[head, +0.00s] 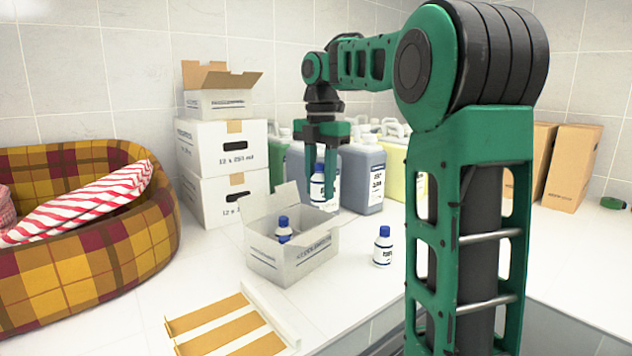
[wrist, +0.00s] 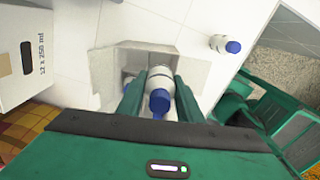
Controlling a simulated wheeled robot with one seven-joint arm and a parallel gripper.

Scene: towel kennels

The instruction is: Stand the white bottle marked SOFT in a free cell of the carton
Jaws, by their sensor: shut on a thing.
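My gripper (head: 321,192) is shut on a white bottle with a blue cap (head: 317,186). It holds the bottle upright above the back right part of the open carton (head: 277,262). In the wrist view the held bottle (wrist: 161,78) sits between the fingers, over the carton (wrist: 103,76). A second blue-capped bottle (head: 283,229) stands inside the carton. A third white bottle with a blue cap (head: 382,249) stands upright on the table right of the carton. The labels are too small to read, so I cannot tell which says SOFT. The carton's cells are mostly hidden.
Stacked white boxes (head: 222,148) stand behind left of the carton. Large jugs (head: 362,180) stand behind it. A plaid pet bed (head: 75,255) is at the left. A striped yellow-and-white piece (head: 225,330) lies in front. The table between carton and third bottle is clear.

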